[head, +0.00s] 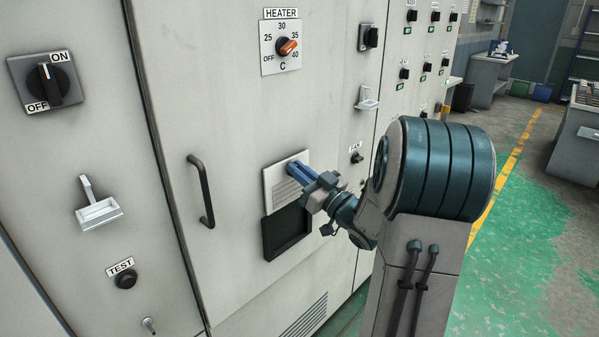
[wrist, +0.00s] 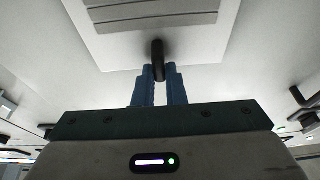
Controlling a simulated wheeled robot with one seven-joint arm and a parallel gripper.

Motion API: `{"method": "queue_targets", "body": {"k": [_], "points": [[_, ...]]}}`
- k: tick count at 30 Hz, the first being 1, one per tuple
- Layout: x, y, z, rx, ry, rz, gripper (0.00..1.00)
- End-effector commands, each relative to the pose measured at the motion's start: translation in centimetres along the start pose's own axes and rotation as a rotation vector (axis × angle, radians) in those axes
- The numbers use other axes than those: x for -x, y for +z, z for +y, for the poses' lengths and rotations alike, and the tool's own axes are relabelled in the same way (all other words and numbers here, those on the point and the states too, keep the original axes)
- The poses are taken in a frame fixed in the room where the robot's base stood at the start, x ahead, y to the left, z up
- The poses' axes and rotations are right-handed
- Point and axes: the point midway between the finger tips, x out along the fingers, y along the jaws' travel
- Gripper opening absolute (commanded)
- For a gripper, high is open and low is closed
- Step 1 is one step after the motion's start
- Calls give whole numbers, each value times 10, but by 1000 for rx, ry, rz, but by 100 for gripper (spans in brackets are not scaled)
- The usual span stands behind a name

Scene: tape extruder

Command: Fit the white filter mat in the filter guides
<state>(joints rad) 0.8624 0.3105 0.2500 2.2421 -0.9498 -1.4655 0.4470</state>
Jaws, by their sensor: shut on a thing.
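My gripper (head: 296,168) is at the cabinet front, its blue fingers against a pale slatted panel (head: 282,196). In the wrist view my gripper (wrist: 159,72) is shut on a short black peg (wrist: 158,50) that stands out just below the slats of the panel (wrist: 150,14). Directly below the panel in the head view is a dark rectangular frame (head: 268,252) around a dark recess, partly behind my arm. No separate white filter mat can be made out, and I cannot tell whether the slatted panel is a cover or holds it. The guides cannot be told apart.
A black bar handle (head: 205,191) is left of the panel. The heater dial (head: 287,47) is above it, and a small white bracket (head: 368,101) sticks out at upper right. Green floor (head: 535,230) lies open at right.

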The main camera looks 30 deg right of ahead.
Motion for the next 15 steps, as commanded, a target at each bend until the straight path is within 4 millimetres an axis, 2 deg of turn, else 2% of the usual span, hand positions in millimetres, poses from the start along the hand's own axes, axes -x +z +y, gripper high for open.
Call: {"method": "queue_targets", "body": {"k": [15], "points": [[4,12,0,0,0,0,0]]}}
